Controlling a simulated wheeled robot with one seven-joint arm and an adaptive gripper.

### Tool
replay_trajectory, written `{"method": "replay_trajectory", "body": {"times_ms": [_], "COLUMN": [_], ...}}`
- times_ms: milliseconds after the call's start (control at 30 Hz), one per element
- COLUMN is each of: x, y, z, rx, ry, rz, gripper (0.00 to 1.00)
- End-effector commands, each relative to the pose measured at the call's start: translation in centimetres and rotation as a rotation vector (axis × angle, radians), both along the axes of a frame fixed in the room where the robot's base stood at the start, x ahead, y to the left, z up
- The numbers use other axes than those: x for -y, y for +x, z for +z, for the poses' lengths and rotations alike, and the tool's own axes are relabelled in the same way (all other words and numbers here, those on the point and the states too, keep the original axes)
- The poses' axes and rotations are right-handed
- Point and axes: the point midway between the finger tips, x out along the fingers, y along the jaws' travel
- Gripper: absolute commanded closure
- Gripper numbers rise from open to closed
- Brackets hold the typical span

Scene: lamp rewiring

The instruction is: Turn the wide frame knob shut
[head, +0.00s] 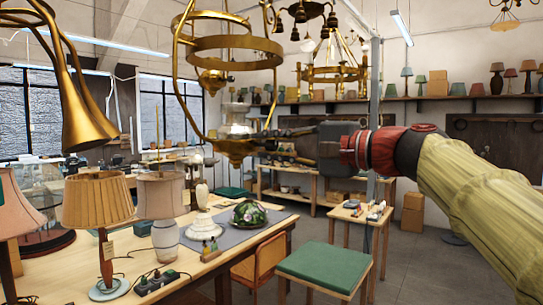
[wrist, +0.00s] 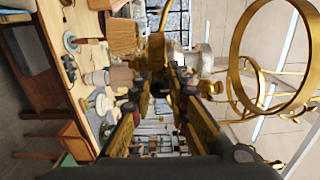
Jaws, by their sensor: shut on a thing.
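The large brass frame (head: 222,42) hangs in the upper left middle of the head view, with rings, curved arms and a brass cup (head: 237,148) at its bottom. My gripper (head: 268,134) reaches in from the right, its fingertips at the frame's lower right side, by the cup. The frame's ring (wrist: 236,50) shows at the right.
A workbench (head: 190,268) below holds shaded lamps (head: 98,200), a power strip (head: 155,283) and a green stained-glass shade (head: 250,212). A green-topped stool (head: 322,264) and small table (head: 352,213) stand right of it. A brass horn (head: 88,120) hangs at left.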

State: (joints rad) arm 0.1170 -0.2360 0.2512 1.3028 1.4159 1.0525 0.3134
Motion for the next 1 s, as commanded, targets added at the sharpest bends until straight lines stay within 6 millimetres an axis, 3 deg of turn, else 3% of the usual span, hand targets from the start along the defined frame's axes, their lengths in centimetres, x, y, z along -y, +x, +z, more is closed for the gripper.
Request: {"method": "replay_trajectory", "body": {"times_ms": [567, 600, 900, 1000], "x": [0.02, 0.02, 0.01, 0.01], "y": [0.09, 0.09, 0.05, 0.05], "z": [-0.12, -0.13, -0.07, -0.06], "rx": [0.024, 0.024, 0.025, 0.025], "ry": [-0.021, -0.021, -0.020, -0.020], "rz": [0.000, 0.000, 0.000, 0.000], "gripper": [1.00, 0.82, 0.65, 0.64]}}
